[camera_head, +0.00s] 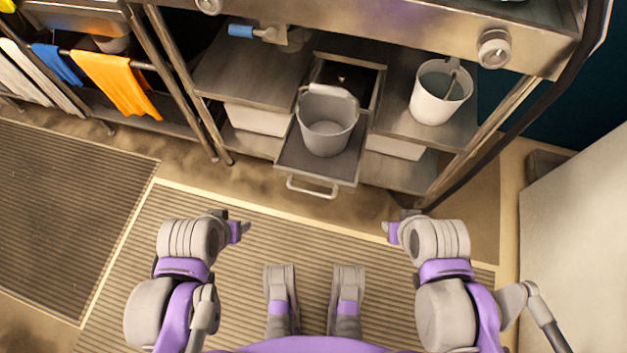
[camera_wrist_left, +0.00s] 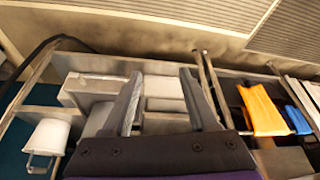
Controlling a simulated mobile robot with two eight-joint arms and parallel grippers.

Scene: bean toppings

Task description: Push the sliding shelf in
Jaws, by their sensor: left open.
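The sliding shelf (camera_head: 292,160) is a grey tray pulled out from under the counter, with a bar handle (camera_head: 312,189) on its front edge. A grey bucket (camera_head: 327,122) stands upright on it. My left gripper (camera_head: 241,227) is in front of the shelf, to the left of the handle and apart from it. The left wrist view shows its two fingers (camera_wrist_left: 160,100) spread, with nothing held between them. My right gripper (camera_head: 388,229) is in front and to the right of the handle, apart from it. Its jaw opening is not clear.
A white bucket (camera_head: 440,93) stands on the fixed shelf to the right. A blue-handled tool (camera_head: 243,31) lies on the left shelf. Orange (camera_head: 115,80) and blue (camera_head: 56,64) towels hang at left. Metal legs flank the unit. The floor before the handle is clear.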

